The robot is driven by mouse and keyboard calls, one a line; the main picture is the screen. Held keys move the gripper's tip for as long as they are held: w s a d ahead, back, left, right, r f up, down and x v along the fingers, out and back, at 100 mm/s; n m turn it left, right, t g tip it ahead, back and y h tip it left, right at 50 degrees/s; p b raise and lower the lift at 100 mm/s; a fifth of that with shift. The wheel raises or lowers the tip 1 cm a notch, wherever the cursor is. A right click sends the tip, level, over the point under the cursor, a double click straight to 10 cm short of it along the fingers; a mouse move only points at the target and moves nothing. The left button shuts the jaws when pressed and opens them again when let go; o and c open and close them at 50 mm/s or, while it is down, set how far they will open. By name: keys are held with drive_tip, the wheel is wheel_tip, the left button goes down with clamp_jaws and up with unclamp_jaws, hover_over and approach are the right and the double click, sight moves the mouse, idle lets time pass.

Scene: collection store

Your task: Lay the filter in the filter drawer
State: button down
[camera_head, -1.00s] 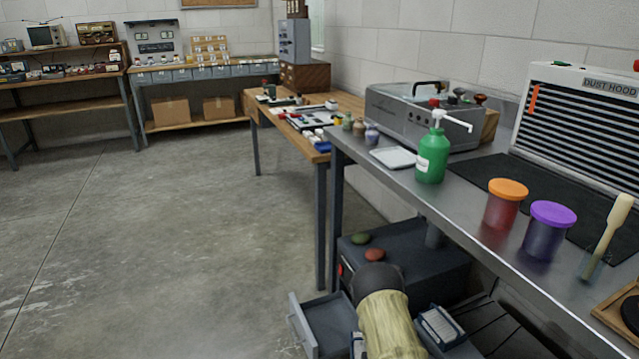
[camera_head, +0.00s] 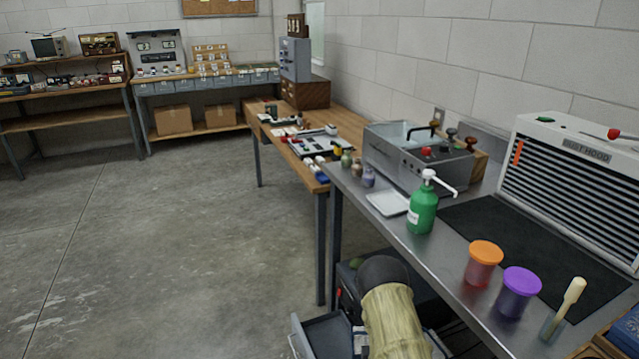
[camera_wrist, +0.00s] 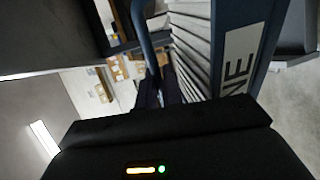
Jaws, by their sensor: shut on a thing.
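In the wrist view my gripper (camera_wrist: 160,92) is shut, its dark fingers by a blue bar that looks like part of the filter. The filter (camera_wrist: 236,45) has white pleats in a dark blue frame, with a white label ending in "NE". It fills the upper middle of that view. In the head view an open grey drawer (camera_head: 322,336), apparently the filter drawer, sticks out low below the bench. My forearm covers its right side and hides my gripper. A small blue and white piece (camera_head: 358,340) shows beside my arm; I cannot tell whether it is the filter.
A dark box (camera_head: 347,288) with a green knob stands under the steel bench (camera_head: 400,232). The bench edge runs close to the right of my arm. On it are a green pump bottle (camera_head: 422,210), two lidded jars, a brush and a dust hood (camera_head: 570,190). The floor at left is clear.

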wheel_tip(320, 180, up, 20)
drive_tip(key=p, duration=1.8)
drive_tip(key=shift+f, duration=0.15)
drive_tip(key=s, duration=0.1)
drive_tip(key=s+r, duration=0.1)
drive_tip(key=s, duration=0.1)
drive_tip(key=s+r, duration=0.1)
drive_tip(key=shift+s+r, duration=0.1)
drive_tip(key=shift+s, duration=0.05)
drive_tip(key=shift+a, duration=0.1)
idle(0.7)
idle(0.3)
idle(0.9)
